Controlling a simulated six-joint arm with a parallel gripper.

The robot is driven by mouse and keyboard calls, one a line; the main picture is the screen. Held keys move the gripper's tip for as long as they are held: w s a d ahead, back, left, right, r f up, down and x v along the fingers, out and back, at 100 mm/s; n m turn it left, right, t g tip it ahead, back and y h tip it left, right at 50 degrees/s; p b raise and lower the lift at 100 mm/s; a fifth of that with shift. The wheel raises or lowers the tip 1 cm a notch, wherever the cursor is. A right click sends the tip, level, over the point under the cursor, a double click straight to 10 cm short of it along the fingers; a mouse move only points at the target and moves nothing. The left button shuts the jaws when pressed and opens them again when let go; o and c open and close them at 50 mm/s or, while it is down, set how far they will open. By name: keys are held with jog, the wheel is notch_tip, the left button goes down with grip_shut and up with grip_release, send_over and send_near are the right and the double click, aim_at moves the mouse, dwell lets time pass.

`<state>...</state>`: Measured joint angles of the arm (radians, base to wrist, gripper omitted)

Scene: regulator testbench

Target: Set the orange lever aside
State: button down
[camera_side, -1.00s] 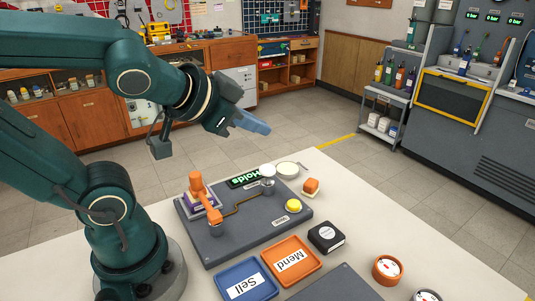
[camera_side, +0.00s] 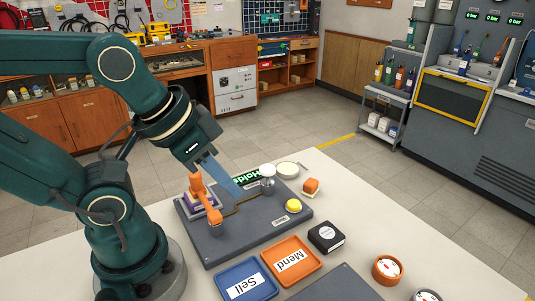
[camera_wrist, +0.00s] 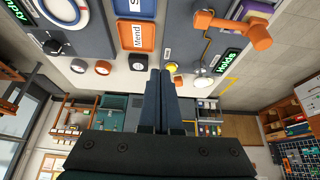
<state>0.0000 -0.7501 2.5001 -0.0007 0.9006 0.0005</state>
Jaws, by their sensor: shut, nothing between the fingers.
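In the wrist view the lever (camera_wrist: 232,27) shows near the top right. My gripper (camera_side: 238,192) points down over the board, just right of the lever in the side view and apart from it. Its blue fingers are together and empty, and they also show in the wrist view (camera_wrist: 160,73). A purple block (camera_side: 194,206) is partly hidden behind the lever.
In front lie a blue "Sell" tray (camera_side: 271,290) and an orange "Mend" tray (camera_side: 313,265). A black box (camera_side: 326,238) and an orange-rimmed gauge (camera_side: 387,269) stand right.

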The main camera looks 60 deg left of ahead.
jog(key=c, duration=1)
grip_release()
jog(key=o, duration=0.4)
jog(key=shift+n, duration=0.3)
jog(key=n+g, duration=0.5)
jog(key=n, duration=1.2)
send_over(199, 174)
notch_tip(199, 174, down, 3)
jog(key=shift+r, duration=0.1)
jog(key=shift+s+a+f+g, duration=0.25)
jog(key=shift+s+f+g, duration=0.05)
jog(key=shift+s+f, duration=0.1)
jog(key=shift+f, duration=2.4)
